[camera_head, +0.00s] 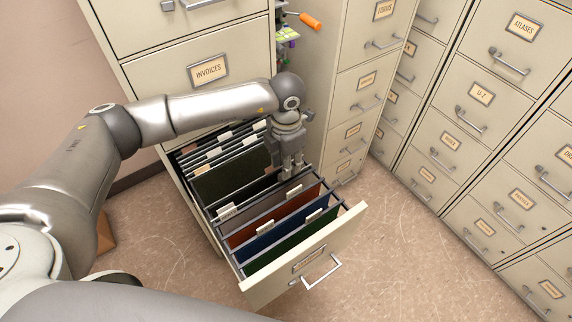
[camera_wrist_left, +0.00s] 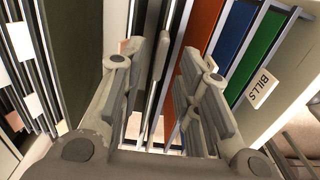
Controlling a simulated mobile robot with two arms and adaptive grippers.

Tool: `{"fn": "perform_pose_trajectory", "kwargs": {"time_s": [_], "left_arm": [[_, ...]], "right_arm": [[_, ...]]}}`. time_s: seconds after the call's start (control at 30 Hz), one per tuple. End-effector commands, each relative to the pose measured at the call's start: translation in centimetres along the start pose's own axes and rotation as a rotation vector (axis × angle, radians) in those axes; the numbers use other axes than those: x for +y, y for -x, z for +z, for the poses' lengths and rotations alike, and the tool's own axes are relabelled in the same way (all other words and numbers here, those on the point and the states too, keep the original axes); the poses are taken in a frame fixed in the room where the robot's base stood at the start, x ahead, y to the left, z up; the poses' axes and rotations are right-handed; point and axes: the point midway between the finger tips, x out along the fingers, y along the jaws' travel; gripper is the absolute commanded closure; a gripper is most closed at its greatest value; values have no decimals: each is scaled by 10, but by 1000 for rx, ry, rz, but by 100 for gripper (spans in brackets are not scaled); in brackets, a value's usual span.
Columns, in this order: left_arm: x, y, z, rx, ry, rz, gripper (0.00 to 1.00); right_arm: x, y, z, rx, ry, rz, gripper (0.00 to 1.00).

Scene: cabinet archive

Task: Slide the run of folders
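The open drawer (camera_head: 350,222) of the INVOICES cabinet holds hanging folders. At its front stand a grey folder (camera_head: 262,212), a rust-red one (camera_head: 272,228), a blue one (camera_head: 285,236) and a green one (camera_head: 292,248). A dark olive folder (camera_head: 230,180) stands farther back, with a gap before the grey one. My left gripper (camera_head: 292,166) points down into that gap near the drawer's right side. In the left wrist view its fingers (camera_wrist_left: 158,85) are apart, with grey folder edges showing between them; contact is unclear. My right gripper is not in view.
Several folders with white tabs (camera_head: 225,137) pack the drawer's rear. An orange-handled item (camera_head: 311,21) sticks out beside the INVOICES cabinet. The floor (camera_head: 400,240) right of the drawer is clear.

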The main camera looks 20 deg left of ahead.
Motion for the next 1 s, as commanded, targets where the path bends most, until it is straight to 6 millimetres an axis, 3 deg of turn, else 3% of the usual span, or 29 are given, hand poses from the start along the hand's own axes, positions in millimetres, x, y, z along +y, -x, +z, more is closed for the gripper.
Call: {"fn": "perform_pose_trajectory", "kwargs": {"time_s": [0.2,0.53,0.77,1.0], "left_arm": [[0,-22,0,0,0,-1,70],[0,-27,0,-1,0,0,70],[0,-27,0,-1,0,-1,98],[0,-26,0,-1,0,-1,100]], "right_arm": [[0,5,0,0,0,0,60],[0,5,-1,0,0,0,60],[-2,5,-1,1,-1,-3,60],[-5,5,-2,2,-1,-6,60]]}}
